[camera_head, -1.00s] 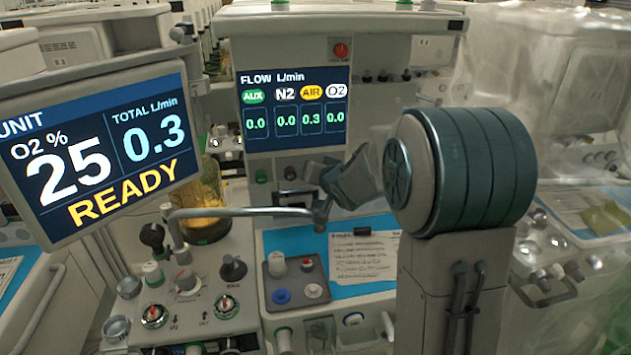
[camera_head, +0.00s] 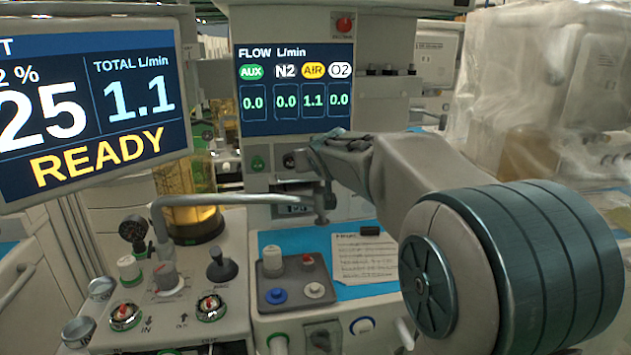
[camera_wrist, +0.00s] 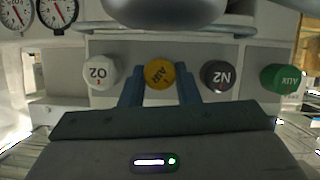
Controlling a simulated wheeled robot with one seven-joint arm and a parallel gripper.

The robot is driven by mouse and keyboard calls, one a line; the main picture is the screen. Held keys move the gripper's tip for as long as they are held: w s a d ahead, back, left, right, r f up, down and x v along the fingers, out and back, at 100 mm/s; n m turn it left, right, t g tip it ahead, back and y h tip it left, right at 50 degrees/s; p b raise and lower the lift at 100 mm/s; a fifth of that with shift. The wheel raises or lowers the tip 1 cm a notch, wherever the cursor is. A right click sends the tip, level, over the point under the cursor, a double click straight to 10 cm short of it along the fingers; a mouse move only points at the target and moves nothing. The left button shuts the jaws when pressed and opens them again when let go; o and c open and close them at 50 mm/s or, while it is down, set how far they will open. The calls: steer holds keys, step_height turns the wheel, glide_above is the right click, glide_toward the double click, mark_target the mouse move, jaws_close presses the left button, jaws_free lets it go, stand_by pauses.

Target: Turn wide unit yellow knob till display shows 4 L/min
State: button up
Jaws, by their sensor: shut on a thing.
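The yellow AIR knob (camera_wrist: 160,75) is in the middle of the knob row in the wrist view. My gripper (camera_wrist: 160,82) is shut on it, with one blue finger on each side. My arm hides this knob in the head view. The wide flow display (camera_head: 295,88) reads 1.1 under AIR and 0.0 under AUX, N2 and O2. The tilted unit screen (camera_head: 90,105) on the left reads TOTAL 1.1 L/min and READY.
The white O2 knob (camera_wrist: 100,72) and dark N2 knob (camera_wrist: 217,75) flank the yellow knob closely. The green AUX knob (camera_wrist: 281,78) is farther right. A grey bent pipe (camera_head: 215,201) crosses below the panel. A red button (camera_head: 344,23) is above the display.

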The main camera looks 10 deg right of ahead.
steer(key=shift+a+f+n+h+b, duration=0.15)
steer(key=shift+n+h+b, duration=0.45)
steer(key=shift+b, duration=1.8)
steer(key=shift+a+f+n+h+b, duration=0.2)
steer(key=shift+n+b, duration=0.7)
steer(key=shift+b, duration=1.45)
steer(key=n+h+b, duration=0.1)
steer(key=n+b, duration=0.1)
steer(key=b, duration=0.1)
steer(key=shift+t+h+b, duration=0.3)
steer(key=shift+b, duration=0.1)
steer(key=shift+r+n+h+b, duration=0.1)
steer(key=shift+n+h+b, duration=0.4)
steer(key=shift+n+b, duration=0.45)
steer(key=shift+r+t, duration=0.1)
steer(key=shift+t, duration=0.2)
steer(key=o, duration=1)
steer(key=shift+s, duration=0.1)
steer(key=v, duration=1.3)
steer(key=shift+s+a+r+p, duration=0.1)
steer(key=shift+s+a+p, duration=0.05)
steer(key=shift+s+p, duration=0.15)
steer(key=shift+c, duration=0.4)
